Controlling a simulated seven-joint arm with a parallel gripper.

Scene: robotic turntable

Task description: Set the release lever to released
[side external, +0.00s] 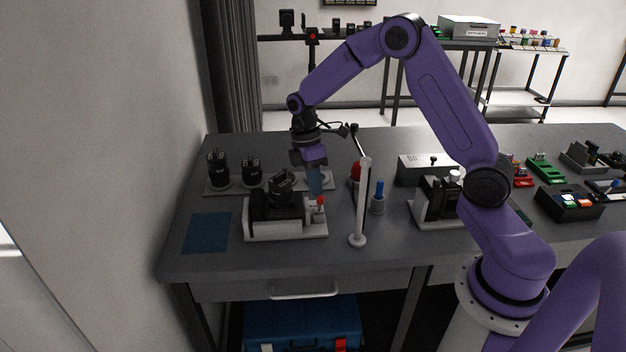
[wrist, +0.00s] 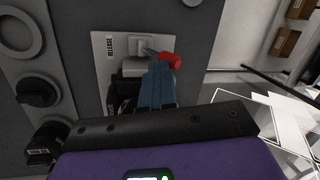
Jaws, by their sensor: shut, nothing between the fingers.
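The release lever has a red knob (wrist: 170,60) on a short grey shaft. It sits on a pale plate (wrist: 102,68) marked RELEASE in the wrist view. In the side view the red knob (side external: 320,201) is at the right end of the black and light-grey turntable fixture (side external: 285,229). My gripper (wrist: 157,68) is shut and empty, its blue fingers pointing at the lever. The fingertips overlap the lever just beside the knob; I cannot tell whether they touch. In the side view my gripper (side external: 316,192) hangs just above the knob. The fingers hide part of the plate.
A white post (side external: 362,205) and a blue-topped holder (side external: 378,199) stand just right of the lever. Black knob-like parts (side external: 219,170) stand on a grey plate behind the fixture. A blue mat (side external: 207,233) lies at the left. The front table strip is clear.

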